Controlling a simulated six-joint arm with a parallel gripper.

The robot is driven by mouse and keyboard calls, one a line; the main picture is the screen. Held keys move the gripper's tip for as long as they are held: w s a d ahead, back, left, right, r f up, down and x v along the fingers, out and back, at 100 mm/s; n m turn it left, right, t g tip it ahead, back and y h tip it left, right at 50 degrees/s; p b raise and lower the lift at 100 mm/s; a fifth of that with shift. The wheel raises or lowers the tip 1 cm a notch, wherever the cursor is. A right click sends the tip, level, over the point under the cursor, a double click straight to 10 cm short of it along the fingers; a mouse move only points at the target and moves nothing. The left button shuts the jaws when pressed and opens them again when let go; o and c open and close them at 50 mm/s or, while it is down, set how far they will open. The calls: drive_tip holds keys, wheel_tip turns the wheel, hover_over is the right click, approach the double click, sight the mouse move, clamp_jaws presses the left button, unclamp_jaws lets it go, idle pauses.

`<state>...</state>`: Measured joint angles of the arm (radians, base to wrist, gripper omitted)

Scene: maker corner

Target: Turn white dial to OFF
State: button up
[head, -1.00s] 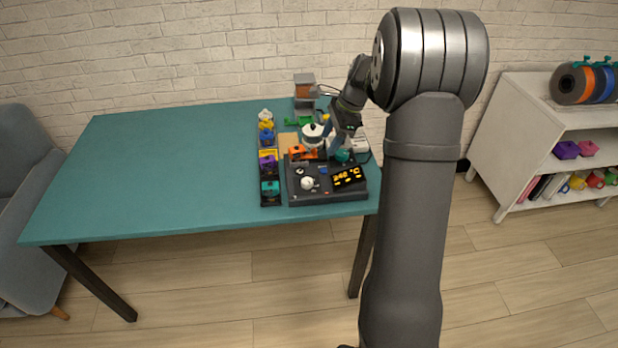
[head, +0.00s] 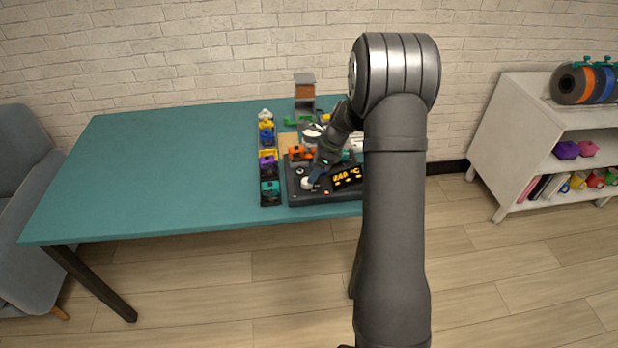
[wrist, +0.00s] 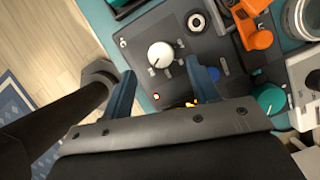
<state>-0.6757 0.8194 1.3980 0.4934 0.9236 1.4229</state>
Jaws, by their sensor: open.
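The white dial (wrist: 160,55) sits on the dark control panel (wrist: 205,60), seen whole in the wrist view. In the head view the dial (head: 307,183) shows only in part beside my gripper. My gripper (wrist: 165,80) is open, with its two blue fingers apart and nothing between them. In the wrist view the dial lies just beyond the fingertips, between their lines. I cannot tell whether either finger touches it. In the head view my gripper (head: 314,176) is low over the panel. The dial's pointer and the OFF mark are too small to read.
A lit yellow display (head: 346,176) is on the panel right of the dial. An orange part (wrist: 257,30), a teal knob (wrist: 270,99) and a round metal-rimmed item (wrist: 303,18) stand close by. A dark rack (head: 270,200) of colored pieces is at left. The table's left side is clear.

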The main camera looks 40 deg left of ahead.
drive_tip(key=shift+x, duration=2.35)
drive_tip(key=c, duration=1)
